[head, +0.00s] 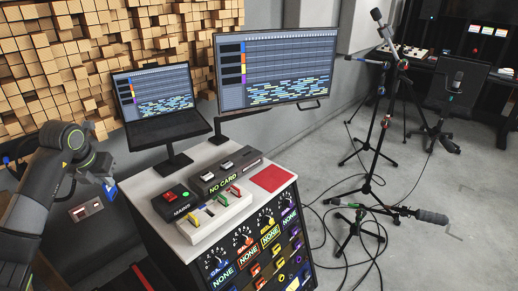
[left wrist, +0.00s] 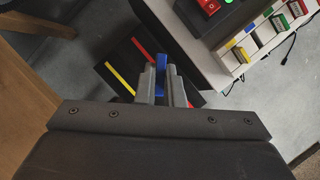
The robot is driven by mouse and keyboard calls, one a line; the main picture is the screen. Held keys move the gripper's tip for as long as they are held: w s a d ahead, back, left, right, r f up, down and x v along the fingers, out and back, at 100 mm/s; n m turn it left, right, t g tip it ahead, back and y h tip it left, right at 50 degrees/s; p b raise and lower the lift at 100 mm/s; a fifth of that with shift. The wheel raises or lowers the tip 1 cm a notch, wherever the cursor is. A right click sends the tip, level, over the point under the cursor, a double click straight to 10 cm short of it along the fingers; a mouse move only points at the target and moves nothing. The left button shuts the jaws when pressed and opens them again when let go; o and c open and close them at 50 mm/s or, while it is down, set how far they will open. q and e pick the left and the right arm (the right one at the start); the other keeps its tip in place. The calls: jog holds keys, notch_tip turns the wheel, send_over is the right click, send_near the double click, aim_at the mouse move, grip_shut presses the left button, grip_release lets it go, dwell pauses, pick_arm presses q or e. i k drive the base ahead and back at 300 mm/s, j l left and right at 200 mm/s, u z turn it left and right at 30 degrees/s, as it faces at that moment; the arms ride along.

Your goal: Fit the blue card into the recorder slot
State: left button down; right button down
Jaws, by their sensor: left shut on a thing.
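The blue card (head: 110,188) is at the end of my left gripper (head: 102,181), in the air left of the white-topped cabinet. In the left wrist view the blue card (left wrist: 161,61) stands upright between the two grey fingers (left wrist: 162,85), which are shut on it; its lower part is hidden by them. The recorder (head: 230,173) is a dark box on the cabinet top with a lit "NO CARD" display (head: 223,183). I cannot make out its slot. The card is well apart from the recorder. My right gripper is not in view.
A box labelled MAINS with a red switch (head: 171,197) and a white unit with coloured sliders (head: 213,217) stand on the cabinet top (head: 158,189). A dark holder with yellow and red strips (left wrist: 120,80) is below my left gripper. A laptop and monitor stand behind.

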aim_at(247, 160)
jog(key=i+l, duration=1.65)
